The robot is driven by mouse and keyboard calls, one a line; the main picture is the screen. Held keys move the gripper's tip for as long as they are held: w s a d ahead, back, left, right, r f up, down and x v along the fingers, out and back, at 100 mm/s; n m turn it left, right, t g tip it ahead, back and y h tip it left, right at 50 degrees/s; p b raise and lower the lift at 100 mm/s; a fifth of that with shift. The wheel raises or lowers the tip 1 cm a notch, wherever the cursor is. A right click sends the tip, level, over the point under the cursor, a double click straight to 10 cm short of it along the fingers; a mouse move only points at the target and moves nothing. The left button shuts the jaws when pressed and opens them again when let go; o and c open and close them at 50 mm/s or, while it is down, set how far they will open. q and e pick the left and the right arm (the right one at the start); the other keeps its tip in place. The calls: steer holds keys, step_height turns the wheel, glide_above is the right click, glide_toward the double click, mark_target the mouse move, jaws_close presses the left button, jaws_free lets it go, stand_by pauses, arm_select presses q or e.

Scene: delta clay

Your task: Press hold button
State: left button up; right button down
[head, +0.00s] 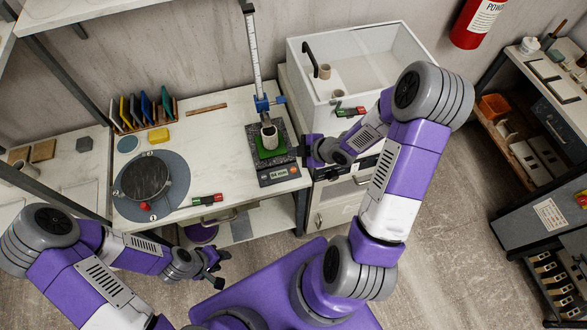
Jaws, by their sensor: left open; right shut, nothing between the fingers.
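A measuring stand stands at the right end of the workbench, with an upright ruler (252,45), a blue slide (268,103) and a base with a small display panel (277,175). A pale cup (269,137) stands on a green pad (272,152) on that base. A small reddish button (293,170) shows at the panel's right end; I cannot read any label on it. My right gripper (303,152) is shut and empty, pointing left close beside the stand's base; contact cannot be told. My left gripper (217,270) is open and empty in front of the bench.
A turntable (172,165) with a red knob (145,206) sits on the bench left. Coloured tools stand in a rack (150,122).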

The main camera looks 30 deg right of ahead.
steer(key=b, duration=0.8)
glide_toward(291, 169)
steer(key=shift+w+a+f, duration=0.4)
steer(key=shift+w, duration=0.4)
steer(key=shift+w+a+f, duration=0.4)
steer(key=shift+w+f, duration=0.05)
steer(key=shift+w, duration=0.35)
steer(key=shift+w+a+f, duration=0.4)
steer(key=shift+w, duration=0.4)
steer(key=shift+f+b, duration=0.3)
steer(key=shift+f, duration=0.1)
steer(key=shift+s+f+b, duration=0.2)
steer(key=shift+f+b, duration=0.35)
steer(key=shift+f, duration=0.1)
steer(key=shift+w+d+r+p, duration=0.15)
steer(key=shift+d+r+p, duration=0.15)
steer(key=shift+r+p, duration=0.45)
steer(key=shift+d+r, duration=0.1)
steer(key=shift+r, duration=0.1)
